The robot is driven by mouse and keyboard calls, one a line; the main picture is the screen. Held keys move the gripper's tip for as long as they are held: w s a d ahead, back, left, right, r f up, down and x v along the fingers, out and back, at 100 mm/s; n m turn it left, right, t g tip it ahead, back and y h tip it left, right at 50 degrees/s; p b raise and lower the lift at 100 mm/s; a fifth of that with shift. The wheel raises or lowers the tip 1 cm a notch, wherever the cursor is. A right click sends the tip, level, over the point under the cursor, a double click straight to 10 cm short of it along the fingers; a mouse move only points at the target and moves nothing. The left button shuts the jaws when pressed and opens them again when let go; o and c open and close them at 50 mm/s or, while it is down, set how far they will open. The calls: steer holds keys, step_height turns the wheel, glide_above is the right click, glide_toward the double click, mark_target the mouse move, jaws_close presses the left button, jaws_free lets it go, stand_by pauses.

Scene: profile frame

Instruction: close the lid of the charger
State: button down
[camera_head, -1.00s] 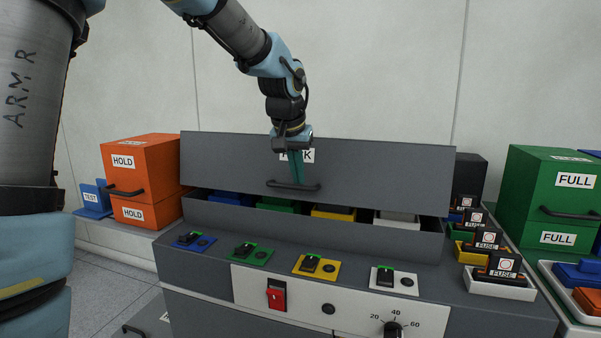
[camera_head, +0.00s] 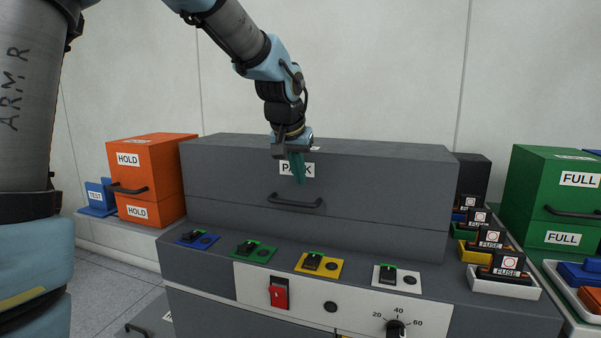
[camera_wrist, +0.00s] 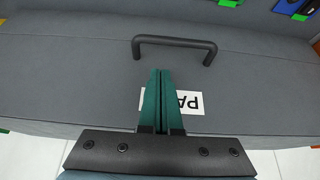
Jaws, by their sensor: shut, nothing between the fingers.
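The charger (camera_head: 220,212) is a wide grey box with a control front. Its grey lid (camera_head: 390,175) lies down on the body, with only a thin seam showing between them. The lid's front has a black bar handle (camera_head: 295,202) and a white label (camera_head: 283,168). My gripper (camera_head: 299,180) is shut and empty, its green fingertips pointing down in front of the label, above the handle. In the wrist view the shut fingers (camera_wrist: 162,72) are over the lid (camera_wrist: 75,85), just short of the handle (camera_wrist: 175,41). I cannot tell whether they touch the lid.
Several coloured switch plates (camera_head: 318,264) line the charger's ledge, with a red switch (camera_head: 278,292) and a dial (camera_head: 395,328) below. An orange HOLD box (camera_head: 160,175) stands left, a green FULL box (camera_head: 540,190) right. Fuse holders (camera_head: 503,288) sit along the right edge.

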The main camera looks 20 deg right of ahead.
steer(key=b+v, duration=0.1)
steer(key=v, duration=0.9)
steer(key=shift+s+a+f, duration=0.2)
steer(key=shift+s+a, duration=0.05)
steer(key=shift+s, duration=0.05)
steer(key=w+a+f+n+y+p, duration=0.15)
steer(key=a+f, duration=0.25)
steer(key=a, duration=0.5)
steer(key=w+a+f+n+y+p, duration=0.1)
steer(key=a+f+n+p, duration=0.15)
steer(key=a+f, duration=0.4)
steer(key=s+a+f+n+p, duration=0.1)
steer(key=s+a, duration=0.1)
steer(key=a, duration=0.3)
steer(key=s+a+f+n+g+p, duration=0.1)
steer(key=s+a+f, duration=0.1)
steer(key=a, duration=0.3)
steer(key=s+a+f+n+g+y+p, duration=0.1)
steer(key=s+a+f, duration=0.1)
steer(key=s+a, duration=0.2)
steer(key=shift+a+f, duration=0.25)
steer(key=shift+a, duration=0.7)
stand_by(1.2)
